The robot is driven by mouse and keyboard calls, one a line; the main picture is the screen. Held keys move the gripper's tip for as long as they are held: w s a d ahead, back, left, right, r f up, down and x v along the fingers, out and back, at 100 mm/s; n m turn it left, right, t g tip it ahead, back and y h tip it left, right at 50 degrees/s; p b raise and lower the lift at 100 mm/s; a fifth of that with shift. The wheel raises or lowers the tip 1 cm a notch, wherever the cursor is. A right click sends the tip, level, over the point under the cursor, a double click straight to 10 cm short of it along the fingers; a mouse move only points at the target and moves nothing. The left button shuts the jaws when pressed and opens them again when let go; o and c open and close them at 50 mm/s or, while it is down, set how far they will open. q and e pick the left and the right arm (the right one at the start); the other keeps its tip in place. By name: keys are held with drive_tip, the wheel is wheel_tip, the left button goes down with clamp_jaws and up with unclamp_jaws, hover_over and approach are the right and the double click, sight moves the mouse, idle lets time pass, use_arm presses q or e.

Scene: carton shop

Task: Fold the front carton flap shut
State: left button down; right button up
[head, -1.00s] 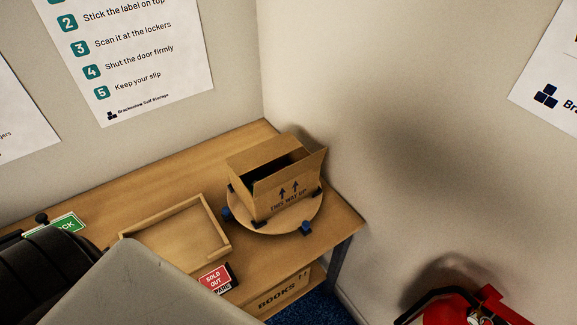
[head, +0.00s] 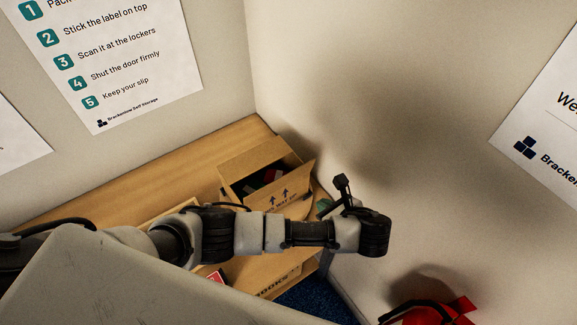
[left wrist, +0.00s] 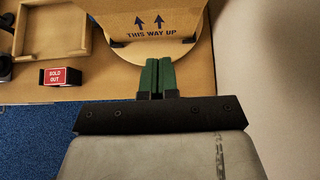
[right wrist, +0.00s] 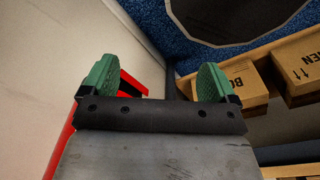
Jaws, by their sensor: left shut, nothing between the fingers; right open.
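The open carton (head: 237,172) stands on a round wooden turntable in the far corner of the table, with dark and red items showing inside. Its front flap (head: 298,175) stands up and leans outward above the panel with the arrows. The left wrist view shows the carton's "THIS WAY UP" front (left wrist: 185,20) and the turntable rim (left wrist: 187,55). My left gripper (left wrist: 157,62) is shut and empty, with green fingers pointing at the carton's front; contact is not clear. In the head view my left arm hides the turntable's front. My right gripper (right wrist: 157,80) is open and empty, away from the carton.
A shallow wooden tray (left wrist: 86,50) and a "SOLD OUT" sign (left wrist: 60,76) are left of the carton. A wall stands close on the right. Boxes (right wrist: 245,85) sit on a shelf below.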

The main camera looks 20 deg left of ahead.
use_arm(q)
drive_tip(key=r, duration=0.2)
drive_tip(key=b, duration=0.4)
approach(289, 175)
drive_tip(key=shift+y, duration=0.3)
drive_tip(key=w+a+f, duration=0.1)
drive_tip(key=f, duration=0.1)
drive_tip(key=w+a+f, duration=0.1)
drive_tip(key=a+f, duration=0.1)
drive_tip(key=shift+w+f, duration=0.15)
drive_tip(key=shift+w, duration=0.1)
drive_tip(key=shift+w+a+p, duration=0.4)
drive_tip(key=shift+a+p, duration=0.05)
drive_tip(key=shift+a, duration=0.1)
drive_tip(key=shift+w+f, duration=0.1)
drive_tip(key=shift+w, duration=0.05)
